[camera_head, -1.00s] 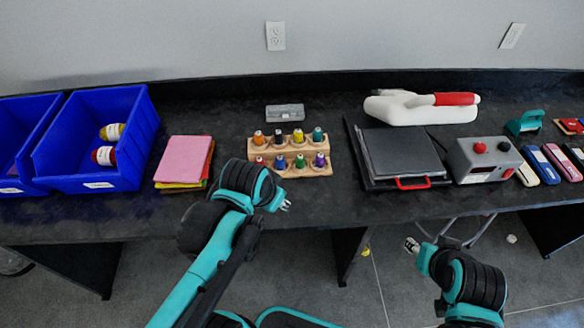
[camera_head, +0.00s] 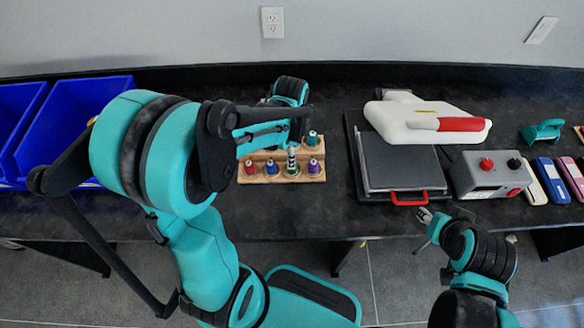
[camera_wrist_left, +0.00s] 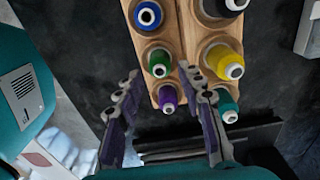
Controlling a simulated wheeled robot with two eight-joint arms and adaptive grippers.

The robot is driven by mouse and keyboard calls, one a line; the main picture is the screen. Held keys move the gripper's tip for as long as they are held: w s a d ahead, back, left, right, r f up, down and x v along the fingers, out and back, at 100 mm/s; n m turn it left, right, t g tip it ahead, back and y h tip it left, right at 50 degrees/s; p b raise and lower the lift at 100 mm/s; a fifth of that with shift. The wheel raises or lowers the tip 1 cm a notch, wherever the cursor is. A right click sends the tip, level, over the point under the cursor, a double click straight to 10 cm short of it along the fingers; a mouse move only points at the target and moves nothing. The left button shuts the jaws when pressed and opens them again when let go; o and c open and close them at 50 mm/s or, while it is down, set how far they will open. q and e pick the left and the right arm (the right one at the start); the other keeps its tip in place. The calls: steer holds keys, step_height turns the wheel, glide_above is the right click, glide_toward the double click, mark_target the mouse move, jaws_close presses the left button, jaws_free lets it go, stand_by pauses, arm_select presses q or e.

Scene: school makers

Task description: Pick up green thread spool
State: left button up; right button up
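The green thread spool (camera_wrist_left: 159,62) stands in the lower row of the wooden rack (camera_head: 262,179), between the blue spool (camera_wrist_left: 148,15) and the purple spool (camera_wrist_left: 167,98). My left gripper (camera_wrist_left: 160,78) is open and empty, pointing down over the rack. In the left wrist view its fingertips lie either side of the green and purple spools; I cannot see contact. In the head view the gripper (camera_head: 292,152) covers much of the green spool, and my arm hides most of the back row. My right gripper (camera_head: 428,217) is in front of the table, small, its fingers unclear.
Yellow (camera_wrist_left: 224,62) and teal (camera_wrist_left: 225,105) spools stand in the back row, close beside the right finger. Right of the rack is a dark press (camera_head: 400,160) with a red handle. Blue bins (camera_head: 75,110) stand at the left, partly behind my arm.

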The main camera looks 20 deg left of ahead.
arm_select(q)
step_height(320, 180, down, 4)
steer(key=shift+d+f+b, duration=0.1)
steer(key=shift+d+b, duration=0.05)
steer(key=shift+b, duration=0.8)
steer(key=shift+c, duration=0.6)
steer(key=c, duration=0.6)
steer(key=shift+c, duration=0.2)
steer(key=shift+r, duration=0.25)
